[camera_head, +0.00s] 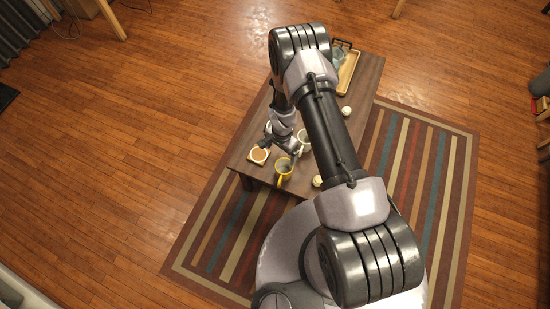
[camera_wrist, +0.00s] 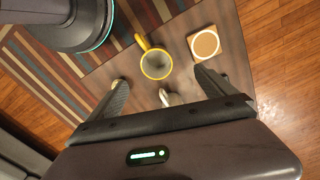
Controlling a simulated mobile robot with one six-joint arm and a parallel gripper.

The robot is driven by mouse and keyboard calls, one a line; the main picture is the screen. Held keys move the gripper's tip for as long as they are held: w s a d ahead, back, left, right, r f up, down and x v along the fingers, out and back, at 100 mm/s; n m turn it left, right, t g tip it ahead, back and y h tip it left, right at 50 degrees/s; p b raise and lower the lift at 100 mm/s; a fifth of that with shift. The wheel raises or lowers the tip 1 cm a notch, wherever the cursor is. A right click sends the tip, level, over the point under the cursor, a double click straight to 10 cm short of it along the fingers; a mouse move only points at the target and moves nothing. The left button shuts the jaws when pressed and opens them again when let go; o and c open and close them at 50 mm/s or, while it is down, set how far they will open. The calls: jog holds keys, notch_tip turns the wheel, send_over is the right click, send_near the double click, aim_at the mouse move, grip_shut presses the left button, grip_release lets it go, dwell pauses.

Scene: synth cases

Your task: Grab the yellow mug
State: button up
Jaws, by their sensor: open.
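The yellow mug (camera_head: 283,170) stands upright on the near end of the low wooden table (camera_head: 243,151) in the head view. In the wrist view the yellow mug (camera_wrist: 156,64) shows from above, grey inside, with its handle pointing up and to the left. My gripper (camera_head: 284,150) hangs over the table just behind the mug. In the wrist view my gripper (camera_wrist: 160,80) has its two fingers spread wide, with the mug ahead of and between the tips. Nothing is held. Whether the fingers are level with the mug is hard to tell.
A coaster (camera_wrist: 204,44) lies right of the mug in the wrist view. A white mug (camera_head: 304,136) stands close to my gripper. Small pale round objects (camera_head: 317,181) (camera_head: 347,111) lie on the table. A wooden tray (camera_head: 348,72) sits at the far end.

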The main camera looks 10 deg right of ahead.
jog(key=b, duration=0.3)
send_over(283, 169)
jog(key=s+a, duration=0.2)
jog(key=s, duration=0.1)
notch_tip(283, 169, down, 10)
jog(key=f+b, duration=0.1)
jog(key=f, duration=0.2)
jog(key=d+f+b, duration=0.1)
jog(key=f, duration=0.1)
jog(key=shift+w+f+b, duration=0.15)
jog(key=shift+f+b, duration=0.2)
jog(key=shift+r, duration=0.15)
jog(key=shift+c, duration=1)
jog(key=c, duration=1.6)
jog(key=shift+o, duration=0.2)
